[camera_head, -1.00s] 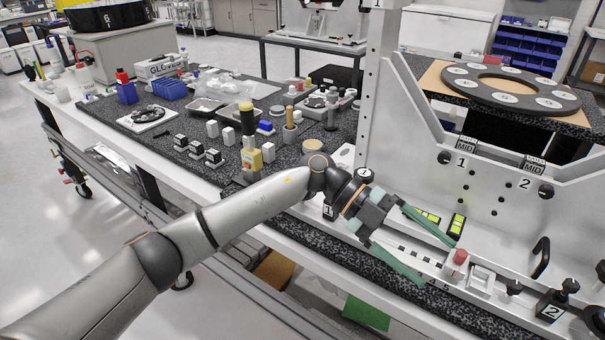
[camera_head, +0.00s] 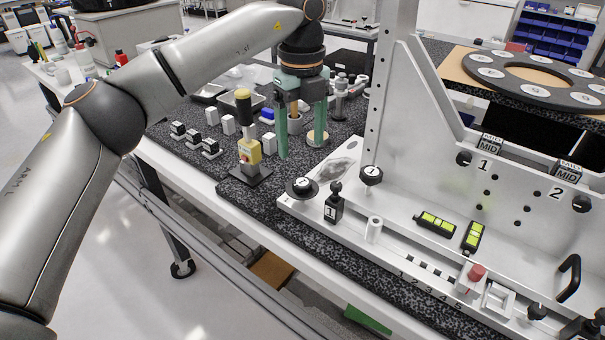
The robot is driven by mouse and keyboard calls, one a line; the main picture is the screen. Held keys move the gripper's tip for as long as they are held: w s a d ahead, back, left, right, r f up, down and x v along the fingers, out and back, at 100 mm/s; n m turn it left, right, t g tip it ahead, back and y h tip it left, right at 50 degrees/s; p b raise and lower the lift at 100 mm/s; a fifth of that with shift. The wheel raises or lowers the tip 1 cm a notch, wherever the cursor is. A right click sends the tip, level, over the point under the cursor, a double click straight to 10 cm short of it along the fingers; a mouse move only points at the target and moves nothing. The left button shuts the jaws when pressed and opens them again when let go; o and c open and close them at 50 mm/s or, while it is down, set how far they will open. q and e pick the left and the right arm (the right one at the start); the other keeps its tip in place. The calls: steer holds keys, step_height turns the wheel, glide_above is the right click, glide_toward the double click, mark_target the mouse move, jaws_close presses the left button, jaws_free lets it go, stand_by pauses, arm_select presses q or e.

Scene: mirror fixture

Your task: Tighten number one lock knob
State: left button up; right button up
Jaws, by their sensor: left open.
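My left gripper (camera_head: 300,148) hangs with its two green fingers pointing down and apart, over the dark speckled worktop behind the fixture's left end. It is open, and nothing shows clamped between the fingers. A black block marked 1 with a small knob on top (camera_head: 334,202) stands upright at the fixture's left end, in front of and below the gripper. A round black knob with a white top (camera_head: 302,187) sits to its left, and another (camera_head: 371,174) to its right. A black side knob (camera_head: 464,158) is beside the 1 on the upright plate. My right gripper is not in view.
Small blocks and cylinders crowd the bench behind. The fixture's tall upright (camera_head: 387,100) rises to the right. Two green-lit levels (camera_head: 435,223) and a red-topped part (camera_head: 474,273) sit on the base.

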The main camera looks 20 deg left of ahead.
mark_target(302, 182)
arm_select(q)
step_height(302, 182, down, 9)
steer(key=shift+r, duration=0.1)
stand_by(0.3)
jaws_close()
stand_by(0.5)
